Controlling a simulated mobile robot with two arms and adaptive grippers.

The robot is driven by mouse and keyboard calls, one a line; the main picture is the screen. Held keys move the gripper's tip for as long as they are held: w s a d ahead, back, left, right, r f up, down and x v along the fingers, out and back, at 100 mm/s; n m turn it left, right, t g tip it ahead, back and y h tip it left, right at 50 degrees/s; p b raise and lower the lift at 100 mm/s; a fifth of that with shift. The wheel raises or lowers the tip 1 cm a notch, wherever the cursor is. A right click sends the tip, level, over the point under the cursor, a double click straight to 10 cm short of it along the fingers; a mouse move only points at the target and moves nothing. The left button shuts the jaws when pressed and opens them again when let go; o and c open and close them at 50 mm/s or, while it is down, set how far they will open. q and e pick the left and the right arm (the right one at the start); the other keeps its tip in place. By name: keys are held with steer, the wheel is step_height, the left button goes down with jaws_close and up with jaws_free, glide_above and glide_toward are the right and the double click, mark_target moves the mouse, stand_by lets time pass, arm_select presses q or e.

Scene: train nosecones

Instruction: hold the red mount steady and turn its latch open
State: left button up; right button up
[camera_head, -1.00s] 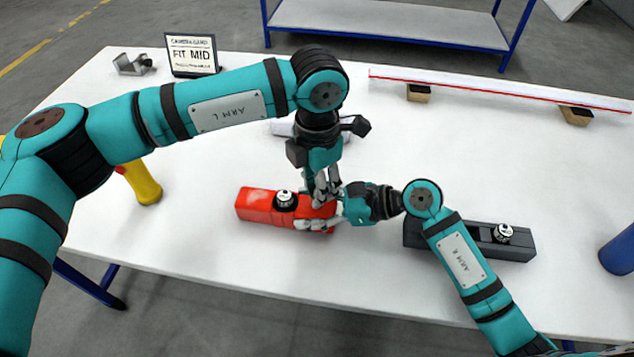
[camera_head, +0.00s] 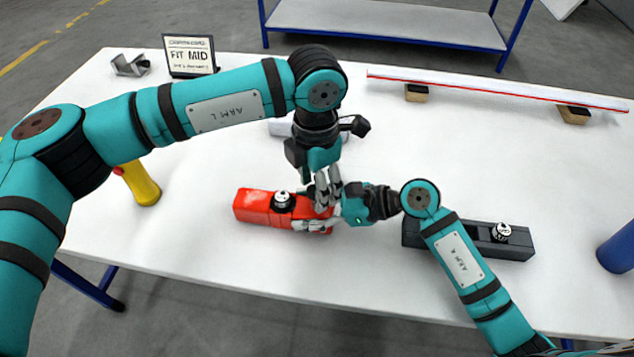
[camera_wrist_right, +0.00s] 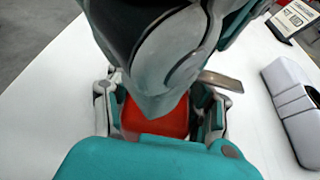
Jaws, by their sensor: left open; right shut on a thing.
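My right gripper (camera_head: 318,222) is shut on the mount's right end. In the right wrist view the red mount (camera_wrist_right: 155,120) shows between the fingers of my right gripper (camera_wrist_right: 160,112). My left gripper (camera_head: 325,200) points down over the mount's right part, just right of the knob, and is open. I cannot tell whether its fingers touch the mount. The latch is not clearly visible; the grippers cover that end.
A dark mount (camera_head: 462,240) with a similar knob lies to the right, partly behind my right arm. A sign (camera_head: 190,56), a grey bracket (camera_head: 131,65), a yellow tool (camera_head: 143,185) and a blue cylinder (camera_head: 618,248) stand around. A long white strip (camera_head: 500,88) rests on blocks at the back.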

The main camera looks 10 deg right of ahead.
steer(key=shift+f, duration=0.2)
arm_select(q)
step_height(320, 180, up, 12)
stand_by(0.4)
arm_select(e)
steer(key=o, duration=1.4)
steer(key=shift+d, duration=0.15)
steer(key=shift+c, duration=0.2)
steer(key=shift+r, duration=0.1)
